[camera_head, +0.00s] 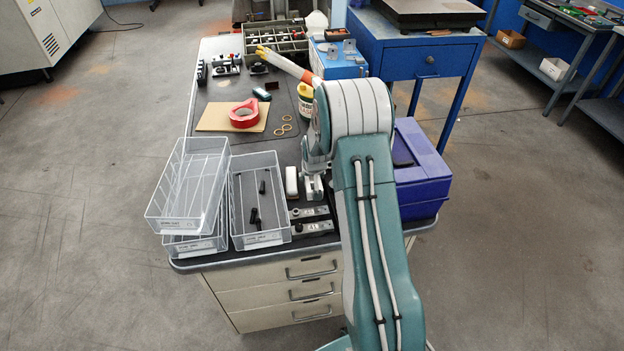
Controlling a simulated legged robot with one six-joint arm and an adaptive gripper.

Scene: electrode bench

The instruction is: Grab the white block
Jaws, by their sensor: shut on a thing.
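The white block (291,181) is a small pale upright piece at the near end of the dark bench top, just right of the clear trays. My gripper (308,186) is low over the bench at the block's right side, partly hidden behind my teal and white arm. It is shut on the white block, though the fingers are small in this view and the exact contact is hard to see. I cannot tell whether the block is clear of the bench.
Clear trays (187,185) stand left, one holding black pieces (254,216). Metal strips (311,228) lie near the front edge. A purple box (423,178) stands right. Red tape (243,113) lies on cardboard (212,118) behind. A yellow-capped container (306,100) stands close behind my arm.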

